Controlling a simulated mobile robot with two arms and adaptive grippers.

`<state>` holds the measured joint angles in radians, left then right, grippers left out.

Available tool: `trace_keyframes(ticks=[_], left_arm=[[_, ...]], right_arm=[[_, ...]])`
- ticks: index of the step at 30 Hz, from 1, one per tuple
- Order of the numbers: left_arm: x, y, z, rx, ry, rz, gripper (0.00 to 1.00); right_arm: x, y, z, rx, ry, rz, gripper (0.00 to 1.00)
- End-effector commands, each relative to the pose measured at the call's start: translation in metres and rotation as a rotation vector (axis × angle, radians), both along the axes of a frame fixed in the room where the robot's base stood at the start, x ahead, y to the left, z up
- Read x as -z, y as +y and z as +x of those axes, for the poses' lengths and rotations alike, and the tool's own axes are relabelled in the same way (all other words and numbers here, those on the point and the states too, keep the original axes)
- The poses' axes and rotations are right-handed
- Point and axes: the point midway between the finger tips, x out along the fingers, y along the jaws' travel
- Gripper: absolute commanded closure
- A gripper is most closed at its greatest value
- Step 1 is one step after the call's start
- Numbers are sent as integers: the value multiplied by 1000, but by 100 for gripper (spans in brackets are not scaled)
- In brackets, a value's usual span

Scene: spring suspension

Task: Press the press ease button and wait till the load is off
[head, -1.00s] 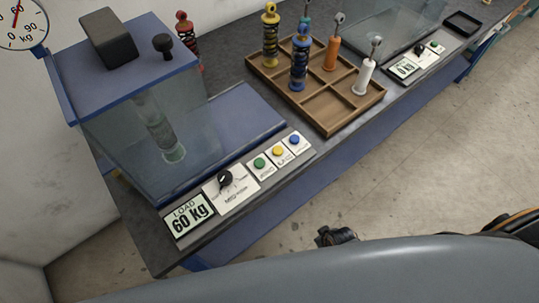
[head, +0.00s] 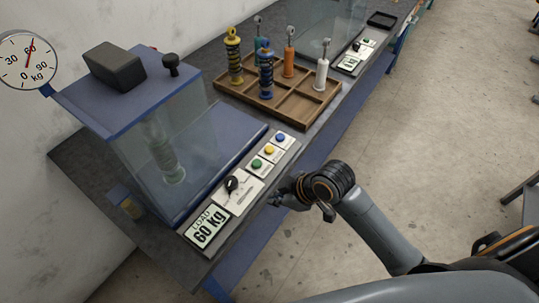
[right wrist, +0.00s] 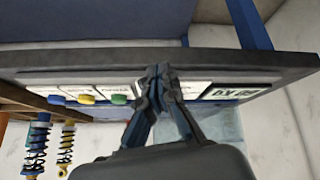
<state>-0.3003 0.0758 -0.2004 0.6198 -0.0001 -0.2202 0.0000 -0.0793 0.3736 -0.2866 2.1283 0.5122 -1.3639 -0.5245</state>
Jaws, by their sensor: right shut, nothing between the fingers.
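The press (head: 178,127) has a blue top and clear walls, with a spring unit (head: 162,148) inside. Its panel holds green (head: 256,163), yellow (head: 269,150) and blue (head: 280,138) buttons; their labels are too small to read. A display (head: 207,228) reads LOAD 60 kg. My right gripper (head: 277,198) is shut and empty at the panel's front edge, beside the black knob (head: 231,183) and apart from the buttons. In the right wrist view its fingertips (right wrist: 159,82) lie between the green button (right wrist: 119,99) and the display (right wrist: 240,93). My left gripper is not in view.
A dial gauge (head: 28,60) points near 60 kg. A wooden tray (head: 262,103) with several spring units stands behind the panel. Another clear-walled station (head: 330,25) stands farther back. The floor right of the bench is open.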

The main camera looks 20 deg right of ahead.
Motion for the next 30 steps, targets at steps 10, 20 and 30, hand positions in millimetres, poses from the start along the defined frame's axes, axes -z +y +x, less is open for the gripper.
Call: trace_keyframes(ticks=[10,20,30], left_arm=[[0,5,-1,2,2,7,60],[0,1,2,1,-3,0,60],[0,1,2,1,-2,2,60]], right_arm=[[-44,-5,82,-324,-185,-36,100],[-106,-37,158,-512,-368,-74,100],[-118,-44,168,-535,-402,-78,100]])
